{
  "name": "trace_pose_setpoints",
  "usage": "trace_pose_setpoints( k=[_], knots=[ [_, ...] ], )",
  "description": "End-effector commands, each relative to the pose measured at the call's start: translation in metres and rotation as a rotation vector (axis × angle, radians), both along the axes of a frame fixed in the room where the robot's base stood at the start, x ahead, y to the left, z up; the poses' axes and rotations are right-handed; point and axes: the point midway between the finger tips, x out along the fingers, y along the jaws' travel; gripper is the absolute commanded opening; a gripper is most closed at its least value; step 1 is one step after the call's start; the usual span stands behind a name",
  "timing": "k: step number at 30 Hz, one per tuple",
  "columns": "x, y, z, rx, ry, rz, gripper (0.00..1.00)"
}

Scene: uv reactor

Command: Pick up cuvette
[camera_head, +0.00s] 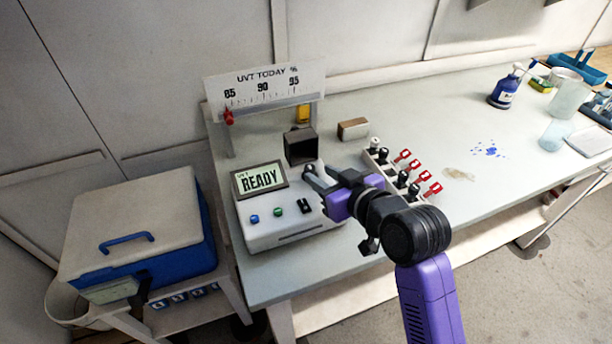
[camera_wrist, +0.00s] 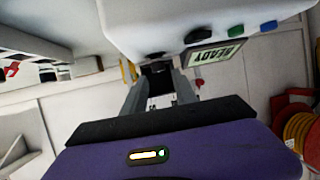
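My gripper (camera_head: 316,172) is at the right side of the white UVT meter (camera_head: 290,222), near the dark open box on the meter's back part (camera_head: 300,145). In the wrist view its two grey fingers are apart (camera_wrist: 158,82), with the dark box (camera_wrist: 157,69) seen beyond the gap. A pale grey patch shows between the fingers, but I cannot tell whether it is a cuvette or part of the gripper. No cuvette can be made out clearly in either view. The meter's display (camera_head: 260,179) reads READY.
A white rack (camera_head: 395,178) with red-tagged and black-topped items stands right of my gripper. A small brown-and-white block (camera_head: 353,129) lies behind it. The UVT TODAY scale board (camera_head: 265,88) stands behind the meter. A blue-and-white cooler (camera_head: 140,235) is at left. The bench's middle right is mostly clear.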

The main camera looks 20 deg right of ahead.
Motion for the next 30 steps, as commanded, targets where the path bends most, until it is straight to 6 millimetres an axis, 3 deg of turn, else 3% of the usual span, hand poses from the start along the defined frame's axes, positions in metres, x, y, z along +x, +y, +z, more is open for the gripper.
trace_pose_setpoints(
  k=[15,25,30],
  knots=[
    [0.054,0.008,-0.023,0.0,-0.002,-0.001,0.34],
    [0.059,0.008,-0.027,0.0,-0.003,-0.001,0.34],
    [0.059,0.008,-0.026,0.001,-0.003,-0.002,0.01]
  ],
)
